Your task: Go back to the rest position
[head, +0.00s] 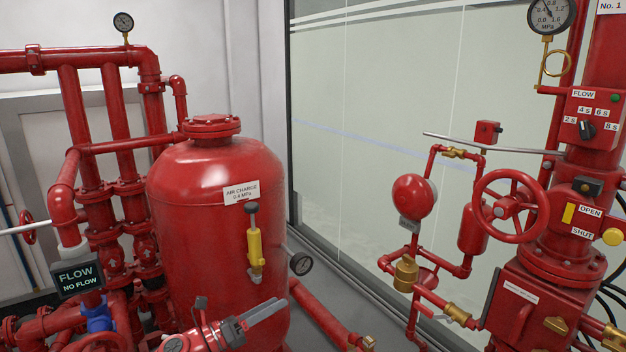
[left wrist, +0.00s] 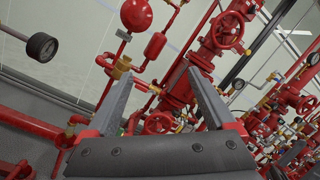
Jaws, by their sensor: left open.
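My left gripper (head: 268,311) shows at the bottom of the head view, in front of the lower part of the red tank (head: 215,215). Its grey fingers point up and to the right. In the left wrist view the two fingers of the left gripper (left wrist: 166,68) stand wide apart with nothing between them. Beyond them are red pipes and a valve body, apart from the fingers as far as I can tell. My right gripper is in neither view.
A red handwheel (head: 510,206) and alarm gong (head: 412,196) stand at right. A FLOW sign (head: 77,279) is at left. A glass partition (head: 370,120) stands behind. Some grey floor shows between the pipes.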

